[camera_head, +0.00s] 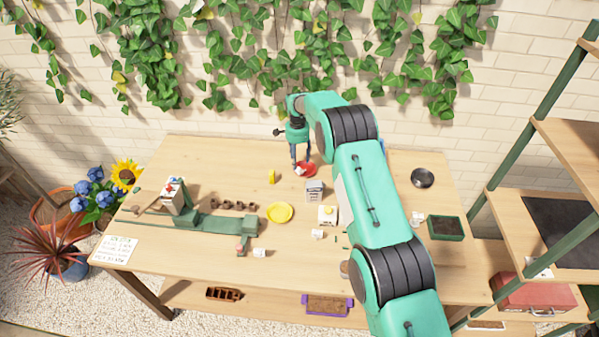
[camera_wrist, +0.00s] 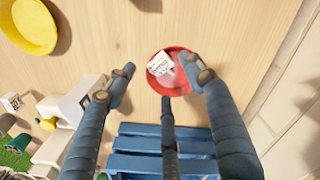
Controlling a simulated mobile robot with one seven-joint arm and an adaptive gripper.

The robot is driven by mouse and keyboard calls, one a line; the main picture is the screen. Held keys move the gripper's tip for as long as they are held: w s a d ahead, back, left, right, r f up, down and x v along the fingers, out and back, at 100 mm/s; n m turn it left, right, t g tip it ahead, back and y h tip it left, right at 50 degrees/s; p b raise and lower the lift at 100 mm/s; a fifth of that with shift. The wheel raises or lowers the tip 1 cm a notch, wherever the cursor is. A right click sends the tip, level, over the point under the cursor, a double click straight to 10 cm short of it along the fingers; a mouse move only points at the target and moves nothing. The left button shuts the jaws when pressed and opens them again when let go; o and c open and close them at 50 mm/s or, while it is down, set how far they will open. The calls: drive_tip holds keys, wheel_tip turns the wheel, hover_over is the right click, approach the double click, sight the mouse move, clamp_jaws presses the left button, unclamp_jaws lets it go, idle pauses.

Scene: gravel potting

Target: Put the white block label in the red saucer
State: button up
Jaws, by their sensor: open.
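The red saucer (camera_head: 311,174) lies near the back of the table, and it shows in the wrist view (camera_wrist: 183,88). A white block label (camera_wrist: 160,64) with dark print rests inside the saucer, towards its upper left in the wrist view. In the head view the label (camera_head: 299,170) is small and partly hidden by my fingers. My gripper (camera_wrist: 163,76) is open, with its fingertips apart on either side of the saucer and nothing held between them. In the head view my gripper (camera_head: 301,158) points down over the saucer.
A yellow saucer (camera_head: 279,212) and a small yellow object (camera_head: 271,177) lie to the left. A grey-white box (camera_head: 314,191) and a white box (camera_head: 328,215) stand in front of the red saucer. A black dish (camera_head: 422,177) lies at right. The wood around the red saucer is mostly clear.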

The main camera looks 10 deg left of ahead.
sight(299, 169)
drive_tip(key=shift+f, duration=0.1)
drive_tip(key=shift+d+f, duration=0.2)
drive_tip(key=shift+f, duration=2.3)
drive_tip(key=c, duration=1.1)
drive_tip(key=shift+o, duration=0.2)
drive_tip(key=shift+r, duration=0.1)
wheel_tip(299, 169, up, 10)
